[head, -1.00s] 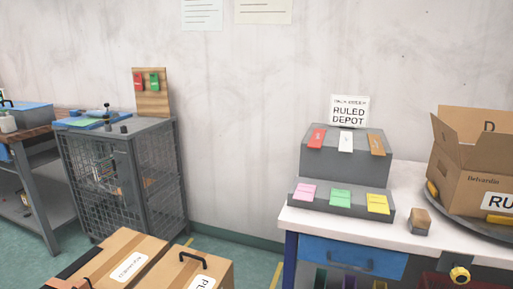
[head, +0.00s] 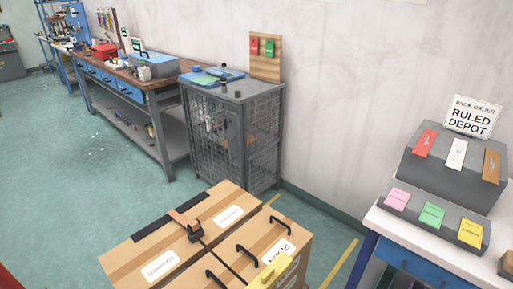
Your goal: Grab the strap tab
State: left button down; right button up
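A dark strap (head: 188,203) lies across the top of a cardboard box in the lower middle of the head view. A black buckle-like piece (head: 195,231) stands up at the box's inner edge, near the strap's line. I cannot tell which part of these is the strap tab. Neither of my grippers shows clearly in the view.
Cardboard boxes (head: 150,243) with black handles and white labels fill the lower middle. A yellow piece (head: 272,273) sits at their front. Behind stands a grey mesh cabinet (head: 262,130). At right, a white table carries a grey stepped stand (head: 455,172) with coloured cards. Green floor is open at left.

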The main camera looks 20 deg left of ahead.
aim_at(193, 226)
jog(key=u, duration=1.25)
